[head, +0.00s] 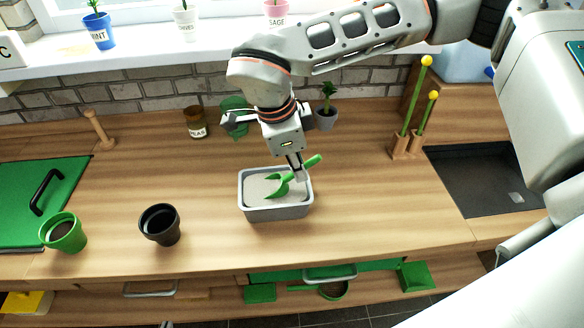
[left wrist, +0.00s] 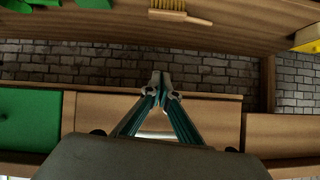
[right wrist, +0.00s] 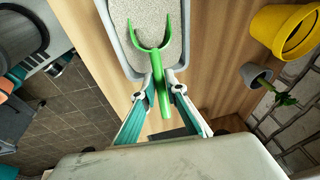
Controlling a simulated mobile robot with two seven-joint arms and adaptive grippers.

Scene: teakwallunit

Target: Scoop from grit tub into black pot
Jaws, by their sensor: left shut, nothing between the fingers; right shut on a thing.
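The grit tub (head: 276,212) is a grey rectangular tub of pale grit on the wooden counter; it also shows in the right wrist view (right wrist: 118,40). My right gripper (head: 299,176) is shut on the handle of a green scoop (head: 277,188), seen closely in the right wrist view (right wrist: 163,92). The scoop's head is over the grit; whether it touches or holds grit I cannot tell. The black pot (head: 160,225) stands upright left of the tub, dark inside. My left gripper (left wrist: 160,88) is shut and empty in the left wrist view, in front of the cabinet.
A green pot with soil (head: 63,233) and a green board with a black handle (head: 45,190) are at the left. A dark sink (head: 475,180) is right. Counter between tub and black pot is clear.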

